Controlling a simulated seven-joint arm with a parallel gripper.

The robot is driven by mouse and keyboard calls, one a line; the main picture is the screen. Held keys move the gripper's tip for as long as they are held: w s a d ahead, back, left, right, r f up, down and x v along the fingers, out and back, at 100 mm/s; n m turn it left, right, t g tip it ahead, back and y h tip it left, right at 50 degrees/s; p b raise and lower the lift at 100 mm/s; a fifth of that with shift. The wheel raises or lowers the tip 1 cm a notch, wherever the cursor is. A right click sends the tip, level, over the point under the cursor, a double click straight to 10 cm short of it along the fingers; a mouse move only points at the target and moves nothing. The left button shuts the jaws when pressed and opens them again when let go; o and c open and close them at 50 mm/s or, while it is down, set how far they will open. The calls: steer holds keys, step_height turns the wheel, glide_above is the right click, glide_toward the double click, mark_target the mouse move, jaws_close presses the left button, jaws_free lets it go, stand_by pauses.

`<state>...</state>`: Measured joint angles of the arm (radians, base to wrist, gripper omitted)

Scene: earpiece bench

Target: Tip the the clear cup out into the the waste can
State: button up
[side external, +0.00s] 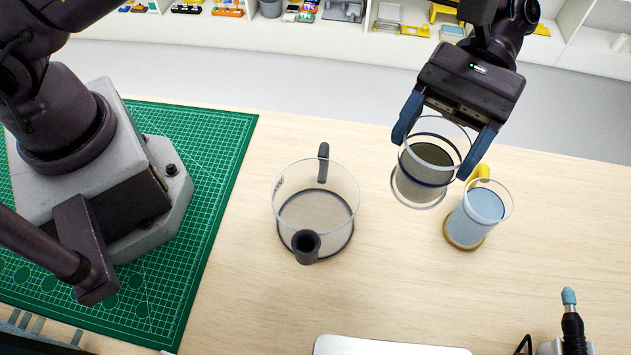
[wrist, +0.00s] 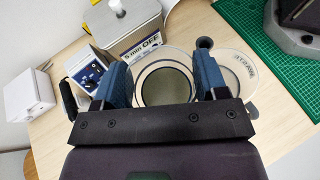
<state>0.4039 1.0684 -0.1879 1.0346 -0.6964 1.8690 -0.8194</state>
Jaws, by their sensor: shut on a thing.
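My gripper (side external: 433,158) is shut on the clear cup (side external: 418,188), with one blue finger on each side of it. The cup is about upright, has dark bands, and shows a dark olive content; it seems held above the table. In the wrist view the cup (wrist: 166,88) sits between the fingers (wrist: 164,78). A wide clear can (side external: 316,190) with a dark handle and a dark round spout stands left of the cup, apart from it; it looks like the waste can. Its lettered rim also shows in the wrist view (wrist: 240,66), partly hidden by a finger.
A clear mug (side external: 480,212) with a yellow handle and bluish content stands close on the right of the held cup. Boxes (wrist: 128,32) stand left in the wrist view. Wood between can and cup is clear.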

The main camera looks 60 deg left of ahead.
step_height(320, 180, down, 11)
stand_by(0.4)
steer(key=shift+s+a, duration=0.1)
steer(key=shift+s+a+r+m+t+h, duration=0.7)
steer(key=shift+s+a+r+m+t, duration=0.2)
steer(key=shift+s+a+r+m, duration=0.3)
steer(key=shift+s+a+r+m+t+h, duration=0.7)
steer(key=shift+s+a+r+m+t, duration=0.25)
steer(key=shift+a+r, duration=0.35)
steer(key=shift+s+a+f+m+t+h+p, duration=0.3)
steer(key=shift+s+a+f+m+h, duration=0.1)
steer(key=shift+f+m, duration=0.15)
steer(key=shift+s+a+f+m+t+h, duration=0.15)
steer(key=shift+f+m+t+h, duration=0.2)
steer(key=shift+f+m+h, duration=0.2)
stand_by(0.5)
